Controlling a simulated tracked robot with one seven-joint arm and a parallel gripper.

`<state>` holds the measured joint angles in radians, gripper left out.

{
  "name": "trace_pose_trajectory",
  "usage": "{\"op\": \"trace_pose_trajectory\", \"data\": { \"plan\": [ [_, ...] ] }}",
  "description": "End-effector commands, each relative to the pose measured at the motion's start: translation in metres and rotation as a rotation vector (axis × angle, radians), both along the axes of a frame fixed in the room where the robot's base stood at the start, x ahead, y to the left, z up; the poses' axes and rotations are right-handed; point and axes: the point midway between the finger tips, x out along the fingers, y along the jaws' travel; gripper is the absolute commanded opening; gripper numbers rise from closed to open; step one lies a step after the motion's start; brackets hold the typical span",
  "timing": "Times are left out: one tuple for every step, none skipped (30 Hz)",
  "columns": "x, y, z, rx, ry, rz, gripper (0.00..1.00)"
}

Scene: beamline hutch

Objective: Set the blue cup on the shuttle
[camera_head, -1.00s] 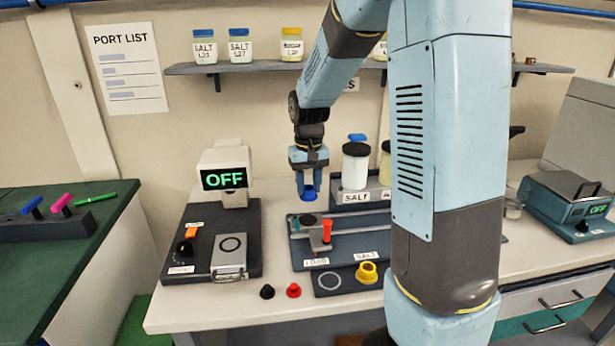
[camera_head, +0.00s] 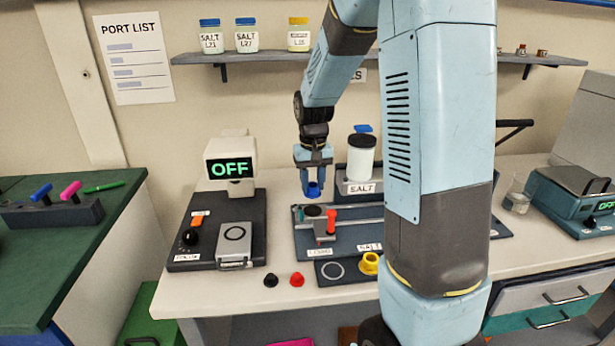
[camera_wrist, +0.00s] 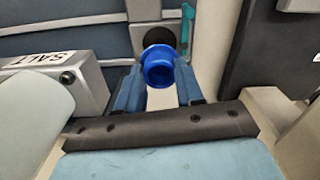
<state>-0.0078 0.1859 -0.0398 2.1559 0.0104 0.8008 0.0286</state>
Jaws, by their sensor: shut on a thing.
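The blue cup (camera_head: 314,191) is held between the fingers of my gripper (camera_head: 314,179), which is shut on it. The shuttle (camera_head: 322,232) is a grey carriage with a dark round pad and a red upright handle, on a rail over a blue-grey base. The cup hangs just above the pad, seemingly apart from it. The wrist view shows part of the shuttle (camera_wrist: 153,38) beyond the cup; its handle is not clear there.
A white salt jar (camera_head: 361,158) stands in a rack behind and right of my gripper. A yellow cup (camera_head: 370,263), a red cup (camera_head: 297,279) and a black cup (camera_head: 271,280) are in front. My arm hides the right part of the rail.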

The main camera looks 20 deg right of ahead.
Motion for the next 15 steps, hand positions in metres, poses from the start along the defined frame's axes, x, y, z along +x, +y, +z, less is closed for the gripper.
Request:
{"op": "trace_pose_trajectory", "data": {
  "plan": [
    [0.000, 0.000, -0.005, 0.000, 0.002, 0.000, 0.06],
    [0.000, 0.000, -0.007, 0.000, 0.002, 0.000, 0.06],
    [0.000, 0.000, -0.010, 0.000, 0.001, 0.000, 0.06],
    [0.000, 0.000, -0.012, 0.000, 0.001, 0.000, 0.06],
    [0.000, 0.000, -0.015, 0.000, 0.001, 0.000, 0.06],
    [0.000, 0.000, -0.018, 0.000, 0.001, 0.000, 0.06],
    [0.000, 0.000, -0.021, 0.000, 0.001, 0.000, 0.06],
    [0.000, 0.000, -0.023, 0.000, 0.001, 0.000, 0.06],
    [0.000, 0.000, -0.026, 0.000, 0.001, 0.000, 0.06],
    [0.000, 0.000, -0.028, 0.000, 0.002, 0.000, 0.06],
    [0.000, 0.000, -0.030, 0.000, 0.002, 0.000, 0.06],
    [0.000, 0.000, -0.033, 0.000, 0.001, 0.000, 0.06],
    [0.000, 0.000, -0.034, 0.000, 0.001, 0.000, 0.06],
    [0.000, 0.000, -0.036, 0.000, 0.000, 0.000, 0.06],
    [0.000, 0.000, -0.038, 0.000, 0.000, 0.000, 0.06]
  ]
}}
